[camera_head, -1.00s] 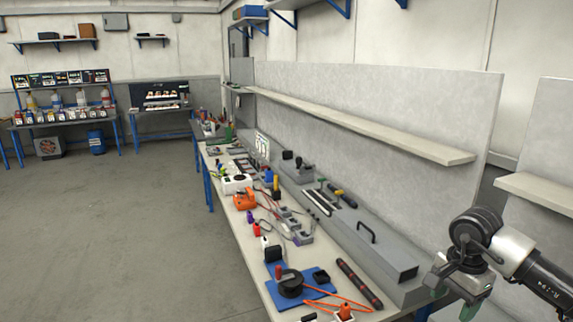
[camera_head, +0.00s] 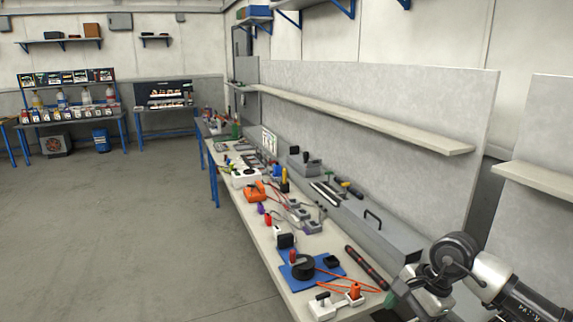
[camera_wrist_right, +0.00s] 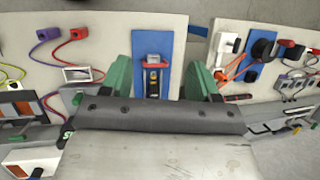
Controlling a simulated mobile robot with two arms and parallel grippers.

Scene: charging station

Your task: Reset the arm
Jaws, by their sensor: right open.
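My right arm (camera_head: 475,265) comes in from the lower right of the head view. Its gripper (camera_head: 396,300), with green fingertips, is over the near right end of the workbench and partly cut off by the bottom edge. In the right wrist view the two green fingers (camera_wrist_right: 160,80) stand wide apart with nothing between them. My left gripper is not in view.
A shelf (camera_head: 370,122) runs above. The floor (camera_head: 120,220) at left is clear.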

